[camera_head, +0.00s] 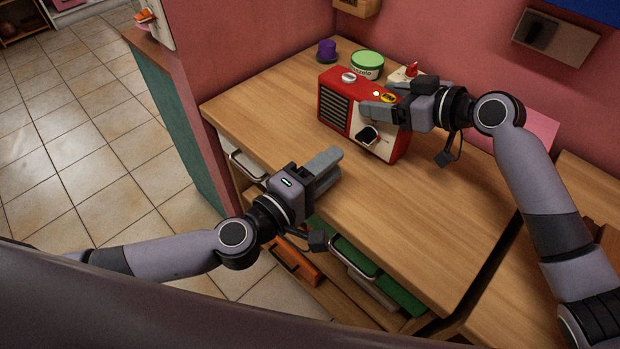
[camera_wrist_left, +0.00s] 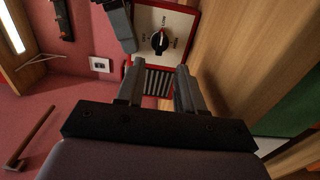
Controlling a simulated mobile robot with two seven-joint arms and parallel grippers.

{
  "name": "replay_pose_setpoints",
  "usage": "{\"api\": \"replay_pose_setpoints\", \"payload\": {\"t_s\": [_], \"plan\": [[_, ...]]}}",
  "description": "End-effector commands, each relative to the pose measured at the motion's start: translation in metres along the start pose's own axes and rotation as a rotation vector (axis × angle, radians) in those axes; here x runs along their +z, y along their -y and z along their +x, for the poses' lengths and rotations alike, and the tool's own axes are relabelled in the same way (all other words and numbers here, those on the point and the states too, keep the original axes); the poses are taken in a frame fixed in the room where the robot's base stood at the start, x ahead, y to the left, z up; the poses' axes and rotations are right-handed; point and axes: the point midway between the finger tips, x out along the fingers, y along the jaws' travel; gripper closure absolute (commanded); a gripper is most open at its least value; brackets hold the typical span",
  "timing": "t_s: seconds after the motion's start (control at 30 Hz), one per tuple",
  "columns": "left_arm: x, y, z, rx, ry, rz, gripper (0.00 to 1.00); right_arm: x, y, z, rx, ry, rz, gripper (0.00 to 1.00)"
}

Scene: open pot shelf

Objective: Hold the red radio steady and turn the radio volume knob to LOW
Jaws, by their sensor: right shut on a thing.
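The red radio (camera_head: 338,104) stands on the wooden counter with a cream front panel and dark grille. Its black volume knob (camera_head: 367,135) also shows in the left wrist view (camera_wrist_left: 160,42). My right gripper (camera_head: 381,112) is shut on the radio's upper edge, one finger across the front above the knob. My left gripper (camera_head: 328,168) is open and empty, in front of the radio and apart from the knob.
A green-lidded tub (camera_head: 367,66), a purple item (camera_head: 327,50) and a red-and-white item (camera_head: 410,72) stand behind the radio. The counter (camera_head: 420,225) is clear in front and to the right.

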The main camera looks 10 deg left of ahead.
Motion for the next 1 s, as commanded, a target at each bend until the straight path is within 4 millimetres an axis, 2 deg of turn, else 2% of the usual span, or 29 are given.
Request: {"api": "replay_pose_setpoints", "payload": {"t_s": [0.1, 0.23, 0.4, 0.67, 0.7, 0.73, 0.77, 1.0], "plan": [[0.0, 0.001, -0.023, -0.003, 0.0, 0.0, 0.63, 0.0, 0.0, 0.0, 0.0, 0.001, -0.001, 0.88], [-0.001, 0.001, -0.037, -0.002, -0.002, -0.001, 0.63, 0.0, 0.0, 0.0, 0.0, 0.001, -0.001, 0.88], [-0.001, 0.0, -0.045, 0.0, -0.002, 0.0, 0.63, 0.0, 0.0, 0.0, -0.001, 0.001, -0.001, 0.88], [-0.001, 0.0, -0.045, 0.0, -0.002, 0.0, 0.63, 0.0, 0.001, 0.0, -0.001, 0.0, -0.001, 0.88], [-0.001, 0.0, -0.045, 0.0, -0.002, 0.0, 0.63, 0.0, 0.001, 0.0, -0.001, 0.0, -0.001, 0.15], [-0.001, 0.0, -0.045, 0.0, -0.002, 0.0, 0.63, 0.0, 0.001, 0.0, -0.001, 0.0, -0.001, 0.05], [-0.001, 0.0, -0.045, 0.0, -0.002, 0.0, 0.63, 0.0, 0.001, 0.0, -0.002, 0.0, -0.001, 0.0], [0.0, 0.0, -0.045, 0.0, -0.001, 0.0, 0.63, 0.0, 0.001, -0.001, -0.001, 0.0, 0.0, 0.0]]}}
